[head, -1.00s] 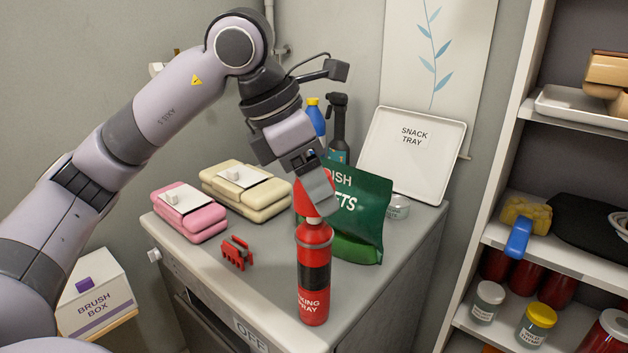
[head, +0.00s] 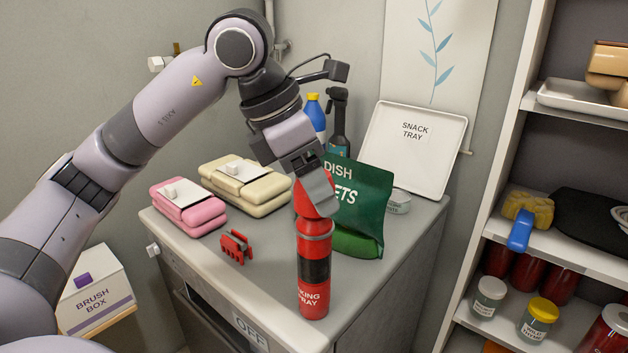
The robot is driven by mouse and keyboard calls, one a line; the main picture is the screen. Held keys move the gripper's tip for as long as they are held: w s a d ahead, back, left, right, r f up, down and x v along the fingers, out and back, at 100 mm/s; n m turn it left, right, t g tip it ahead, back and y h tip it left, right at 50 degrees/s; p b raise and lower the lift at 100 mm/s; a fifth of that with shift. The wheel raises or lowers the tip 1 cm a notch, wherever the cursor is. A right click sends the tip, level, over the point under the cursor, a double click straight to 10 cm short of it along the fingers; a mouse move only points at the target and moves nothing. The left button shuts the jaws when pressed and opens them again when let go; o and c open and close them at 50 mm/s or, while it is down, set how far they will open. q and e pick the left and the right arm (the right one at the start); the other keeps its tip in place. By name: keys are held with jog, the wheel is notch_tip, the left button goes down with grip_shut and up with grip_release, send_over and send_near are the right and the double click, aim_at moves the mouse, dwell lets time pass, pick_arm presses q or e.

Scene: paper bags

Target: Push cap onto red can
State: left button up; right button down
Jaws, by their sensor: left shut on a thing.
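The red can (head: 314,295), with a dark band and a label ending in "KING SPRAY", stands upright near the front of the grey counter. My left gripper (head: 318,203) points down over its top and is shut on a red cap (head: 303,204). The gripper's fingers hide much of the cap. The cap is right at the can's top, in line with it; I cannot tell whether it is fully seated. My right gripper is not in view.
A green bag (head: 362,205) stands close behind the can. A snack tray (head: 415,150) leans at the back. A shelf (head: 560,262) stands at right.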

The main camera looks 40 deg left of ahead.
pick_arm(q)
jog(key=shift+f+b, duration=1.3)
jog(key=shift+f, duration=0.25)
dwell(1.7)
dwell(0.4)
jog(key=shift+r+p, duration=3.1)
jog(key=shift+r, duration=0.5)
notch_tip(320, 180, up, 3)
jog(key=p, duration=0.5)
jog(key=shift+p, duration=0.75)
jog(key=shift+f+b, duration=0.55)
jog(key=shift+f, duration=0.65)
jog(key=shift+f+b, duration=1.4)
jog(key=shift+f, duration=0.25)
